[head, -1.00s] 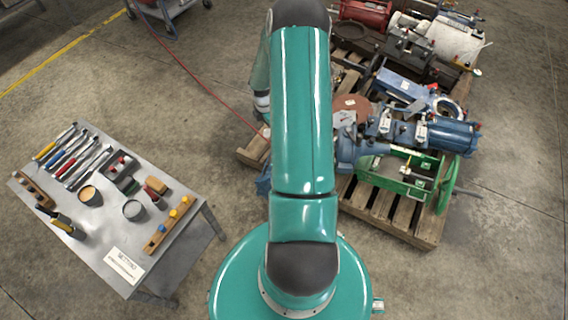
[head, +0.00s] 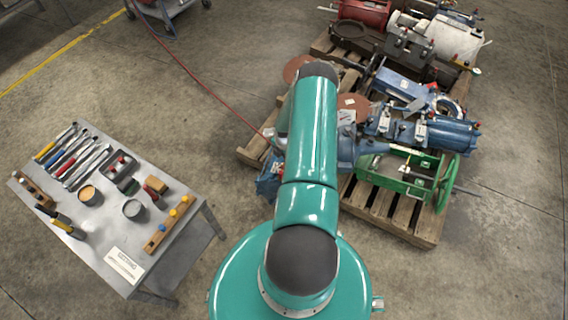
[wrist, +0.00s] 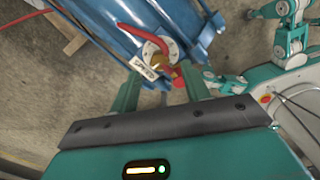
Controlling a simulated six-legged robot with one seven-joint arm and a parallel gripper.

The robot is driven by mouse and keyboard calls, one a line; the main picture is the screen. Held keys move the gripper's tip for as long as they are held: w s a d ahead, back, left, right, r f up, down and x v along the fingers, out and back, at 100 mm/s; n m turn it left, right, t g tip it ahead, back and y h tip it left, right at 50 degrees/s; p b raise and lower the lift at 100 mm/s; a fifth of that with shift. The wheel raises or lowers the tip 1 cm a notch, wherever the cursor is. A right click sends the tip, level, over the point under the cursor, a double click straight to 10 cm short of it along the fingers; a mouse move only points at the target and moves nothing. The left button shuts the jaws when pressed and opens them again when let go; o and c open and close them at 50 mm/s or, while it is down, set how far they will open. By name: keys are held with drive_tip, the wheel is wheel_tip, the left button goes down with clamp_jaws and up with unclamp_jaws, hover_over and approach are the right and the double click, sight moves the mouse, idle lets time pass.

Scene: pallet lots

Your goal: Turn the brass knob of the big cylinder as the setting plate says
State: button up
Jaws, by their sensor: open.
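In the wrist view, a big blue cylinder (wrist: 112,22) crosses the top. A small brass knob (wrist: 158,62) sits at its end fitting, under a curved red lever or pipe. A white plate (wrist: 143,68) with dark lettering is beside the knob; I cannot read it surely. A red part lies just right of the knob. My gripper (wrist: 161,88) is open, its two green fingers on either side of the knob area in the picture; contact cannot be told. In the head view, my arm hides the gripper and knob; a blue piece (head: 268,184) shows left of the arm.
Wooden pallets (head: 425,232) carry blue, green and red machinery at the right. A steel table (head: 85,250) with tools, cups and a white lettered card (head: 125,265) stands at the left. A red hose (head: 190,75) crosses the floor.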

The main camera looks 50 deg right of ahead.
drive_tip(key=shift+f, duration=2.2)
drive_tip(key=c, duration=1)
